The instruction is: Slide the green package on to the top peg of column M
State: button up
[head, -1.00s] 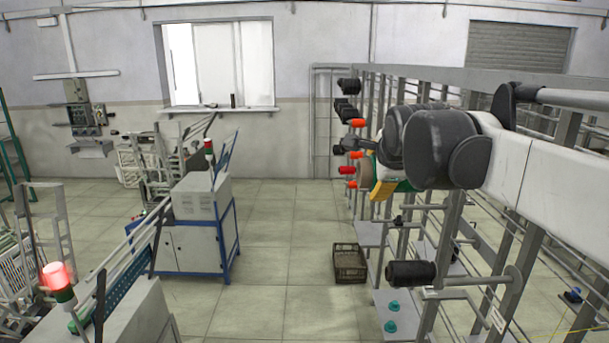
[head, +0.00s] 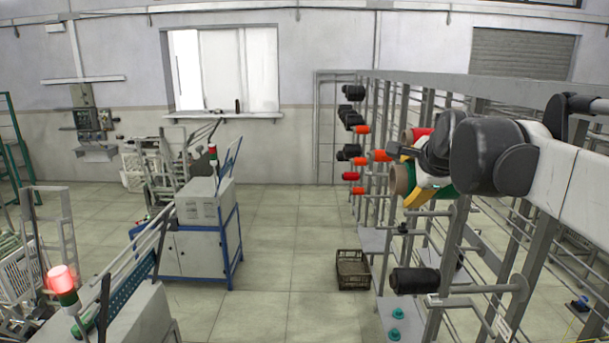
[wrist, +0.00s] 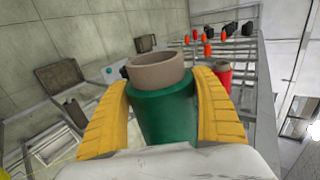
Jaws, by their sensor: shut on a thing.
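The green package (wrist: 165,108) with its tan hollow core (wrist: 160,72) is held between the yellow fingers of my gripper (wrist: 163,98) in the wrist view. The core's open end points away from my wrist. In the head view the green package (head: 441,194) is partly hidden by my gripper (head: 420,192), and its tan core end (head: 400,178) faces left. It is held in the air beside the rack (head: 462,235). I cannot make out which column is M, and no bare top peg is clear beside the package.
A red package (wrist: 223,78) is close right of my gripper in the wrist view. Black, orange and red packages (head: 351,178) sit farther along the rack. A dark package (head: 415,281) sits low in front. A crate (head: 352,270) stands on the floor; the aisle left of it is clear.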

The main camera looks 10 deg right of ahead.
jog(key=shift+d, duration=0.15)
jog(key=shift+s+d, duration=0.2)
jog(key=shift+d, duration=0.75)
jog(key=shift+s+d, duration=0.25)
jog(key=shift+d, duration=0.65)
jog(key=shift+s+d, duration=0.2)
jog(key=shift+d, duration=0.75)
jog(key=shift+s+d, duration=0.25)
jog(key=shift+d, duration=0.7)
jog(key=shift+s+d, duration=0.25)
jog(key=shift+d, duration=0.75)
jog(key=shift+s+d, duration=0.25)
jog(key=shift+d, duration=0.7)
jog(key=shift+s+d, duration=0.2)
jog(key=shift+d, duration=0.8)
jog(key=shift+s+d, duration=0.25)
jog(key=shift+d, duration=0.7)
jog(key=shift+s+d, duration=0.2)
jog(key=shift+d, duration=0.8)
jog(key=shift+s+d, duration=0.25)
jog(key=shift+d, duration=0.65)
jog(key=shift+s+d, duration=0.2)
jog(key=shift+d, duration=0.65)
